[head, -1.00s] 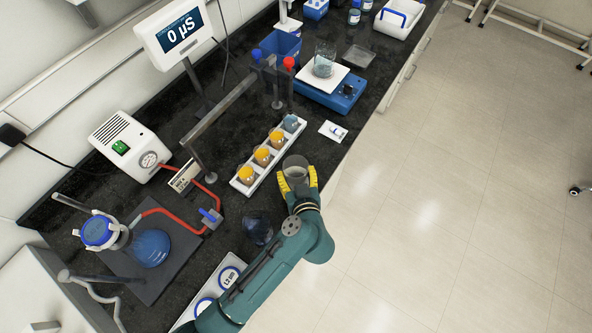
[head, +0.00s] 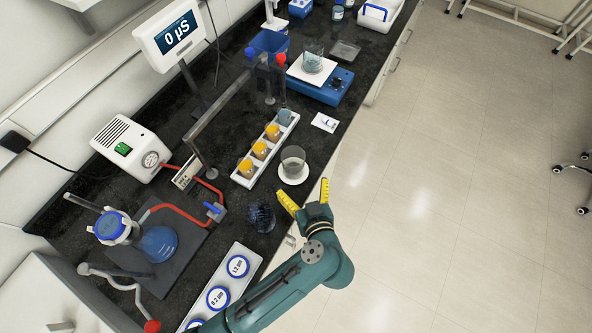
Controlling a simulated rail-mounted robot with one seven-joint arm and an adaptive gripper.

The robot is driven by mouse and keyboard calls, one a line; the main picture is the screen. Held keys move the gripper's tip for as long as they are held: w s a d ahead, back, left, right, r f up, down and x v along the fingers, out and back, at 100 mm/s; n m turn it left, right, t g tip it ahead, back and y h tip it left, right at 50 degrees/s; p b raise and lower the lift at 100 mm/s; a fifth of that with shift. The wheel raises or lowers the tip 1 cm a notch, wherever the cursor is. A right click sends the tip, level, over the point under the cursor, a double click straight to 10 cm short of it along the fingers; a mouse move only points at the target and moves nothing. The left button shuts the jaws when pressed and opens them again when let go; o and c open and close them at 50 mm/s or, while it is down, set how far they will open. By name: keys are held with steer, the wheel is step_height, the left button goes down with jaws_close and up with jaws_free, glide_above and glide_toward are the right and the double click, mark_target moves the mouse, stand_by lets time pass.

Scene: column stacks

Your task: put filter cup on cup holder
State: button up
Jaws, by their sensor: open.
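The filter cup (head: 293,156), a clear grey cup, stands upright on a small white round cup holder (head: 291,178) near the front edge of the black bench. The holder's rim shows around the cup's base. My gripper (head: 306,194) is open and empty, with its yellow fingers spread. In the picture it is just below and to the right of the cup, apart from it.
A white rack (head: 248,181) of orange-topped vials is left of the cup. A dark transparent vessel (head: 262,217) stands below left. The blue-topped flask (head: 155,243) and a white tray with round labels (head: 242,253) are further left and below.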

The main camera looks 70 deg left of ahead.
steer(key=shift+d+r, duration=0.3)
steer(key=shift+d, duration=0.35)
steer(key=w+d+r+m+t+h, duration=0.35)
steer(key=w+d+r+t, duration=0.25)
steer(key=w+d+r, duration=0.4)
steer(key=w+d+r+m+t+h, duration=0.2)
steer(key=w+d+r+m+t, duration=0.5)
steer(key=r, duration=0.6)
steer(key=s+d+r+m+t+h, duration=0.35)
steer(key=d+r, duration=0.45)
steer(key=r, duration=0.3)
steer(key=s+d+r+m+t+h, duration=0.2)
steer(key=d+r+m+t+h, duration=0.25)
steer(key=d+r, duration=0.55)
step_height(320, 180, up, 22)
steer(key=a+p, duration=0.1)
steer(key=p, duration=1.9)
steer(key=shift+w+a+f+n+h+p, duration=0.2)
steer(key=shift+w+n+h+p, duration=0.15)
steer(key=shift+h, duration=0.1)
